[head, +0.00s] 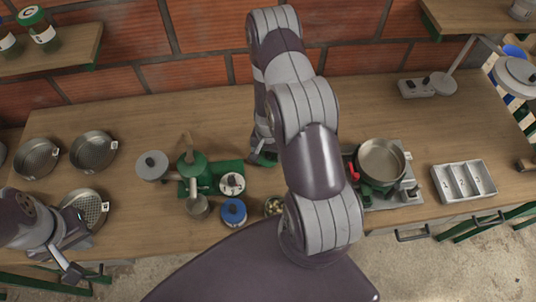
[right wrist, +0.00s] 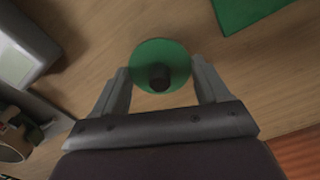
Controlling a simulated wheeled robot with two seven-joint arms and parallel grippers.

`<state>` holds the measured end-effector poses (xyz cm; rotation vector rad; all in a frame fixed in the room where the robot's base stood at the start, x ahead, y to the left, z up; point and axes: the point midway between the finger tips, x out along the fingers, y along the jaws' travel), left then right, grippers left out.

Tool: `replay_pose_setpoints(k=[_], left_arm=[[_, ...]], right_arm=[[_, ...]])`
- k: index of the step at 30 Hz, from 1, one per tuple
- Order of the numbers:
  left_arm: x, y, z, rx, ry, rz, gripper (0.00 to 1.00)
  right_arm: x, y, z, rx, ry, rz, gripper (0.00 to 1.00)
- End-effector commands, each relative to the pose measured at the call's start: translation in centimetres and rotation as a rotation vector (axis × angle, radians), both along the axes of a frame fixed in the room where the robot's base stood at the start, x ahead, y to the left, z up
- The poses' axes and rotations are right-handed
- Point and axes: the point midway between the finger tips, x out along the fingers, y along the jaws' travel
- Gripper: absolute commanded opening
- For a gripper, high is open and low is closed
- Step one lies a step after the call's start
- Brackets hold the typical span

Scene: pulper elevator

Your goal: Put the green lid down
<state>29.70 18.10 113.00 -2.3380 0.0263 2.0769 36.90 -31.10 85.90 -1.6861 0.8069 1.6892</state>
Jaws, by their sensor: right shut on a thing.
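The green lid (right wrist: 168,49), a round disc with a dark knob, is between the two fingers of my right gripper (right wrist: 160,72) in the right wrist view. The gripper is shut on it, above the wooden table. In the head view my right arm hides most of that gripper (head: 263,158) and only a bit of green shows there. I cannot tell whether the lid touches the table. My left gripper (head: 80,246) is at the lower left in the head view, with its fingers apart and empty, near a round sieve (head: 88,199).
A green hand-cranked machine (head: 193,165) stands left of my right gripper. A blue-lidded jar (head: 233,211) and an open jar (head: 274,205) are near the front. A metal pan (head: 382,160) and a divided tray (head: 464,181) stand at right.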

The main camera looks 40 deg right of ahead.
Motion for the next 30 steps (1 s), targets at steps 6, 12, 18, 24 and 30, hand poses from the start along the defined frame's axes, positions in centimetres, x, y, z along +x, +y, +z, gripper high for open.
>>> replay_pose_setpoints(k=[6, 12, 18, 24, 30], left_arm=[[0.0, 0.0, -1.5, 0.000, 0.001, 0.000, 0.00], [0.0, 0.0, -1.5, 0.000, 0.001, 0.000, 0.00], [0.0, 0.0, -1.6, 0.000, 0.001, 0.000, 0.00], [0.0, 0.0, -1.4, 0.000, 0.001, 0.000, 0.00], [0.0, 0.0, 0.6, 0.000, 0.001, 0.000, 0.00]], right_arm=[[0.0, 0.0, -2.6, 0.000, 0.000, -0.001, 0.46], [-0.1, 0.0, -2.6, 0.000, 0.000, -0.001, 0.46], [-0.1, 0.0, -2.7, 0.000, 0.000, -0.001, 1.00], [-0.1, 0.0, -2.5, 0.000, 0.000, -0.001, 1.00], [0.0, 0.0, 0.9, 0.000, -0.001, 0.001, 1.00]])
